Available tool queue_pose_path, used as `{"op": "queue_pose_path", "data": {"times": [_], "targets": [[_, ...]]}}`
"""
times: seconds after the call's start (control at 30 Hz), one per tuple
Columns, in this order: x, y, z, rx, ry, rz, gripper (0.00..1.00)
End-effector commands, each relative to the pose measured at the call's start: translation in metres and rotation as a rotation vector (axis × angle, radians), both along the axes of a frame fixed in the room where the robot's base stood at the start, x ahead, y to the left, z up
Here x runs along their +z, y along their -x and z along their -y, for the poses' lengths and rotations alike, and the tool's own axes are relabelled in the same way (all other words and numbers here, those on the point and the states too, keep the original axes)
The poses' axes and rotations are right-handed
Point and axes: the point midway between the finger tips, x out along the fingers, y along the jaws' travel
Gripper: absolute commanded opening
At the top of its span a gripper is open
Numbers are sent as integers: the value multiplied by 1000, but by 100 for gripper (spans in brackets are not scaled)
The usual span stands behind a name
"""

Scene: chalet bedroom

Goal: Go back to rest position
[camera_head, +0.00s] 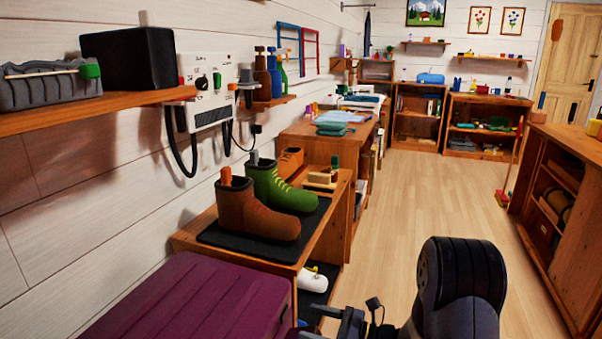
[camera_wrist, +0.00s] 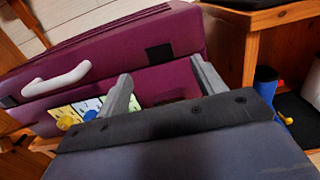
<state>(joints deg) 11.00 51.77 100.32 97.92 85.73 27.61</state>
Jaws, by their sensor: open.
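My gripper (camera_wrist: 160,90) is open in the wrist view, with its two grey fingers apart and nothing visible between them. Beyond the fingers is the side of a purple padded case (camera_wrist: 110,55) with a white handle (camera_wrist: 57,80). I cannot tell whether the fingers touch it. In the head view, my dark arm stands at the bottom right, and part of my gripper (camera_head: 350,322) shows at the bottom edge, just right of the purple case (camera_head: 190,300).
A low wooden bench with a brown boot (camera_head: 247,215) and a green boot (camera_head: 282,188) on a black mat stands ahead. A shelf (camera_head: 110,102) runs along the left wall. A wooden cabinet (camera_head: 545,220) stands at the right. The plank floor (camera_head: 420,195) between is mostly clear.

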Motion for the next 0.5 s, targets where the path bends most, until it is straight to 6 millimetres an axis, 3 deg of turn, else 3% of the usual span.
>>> {"op": "queue_pose_path", "data": {"times": [0.2, 0.5], "targets": [[0, 10, 29, -3, 0, -1, 65], [0, 15, 42, 1, -2, 1, 65]]}}
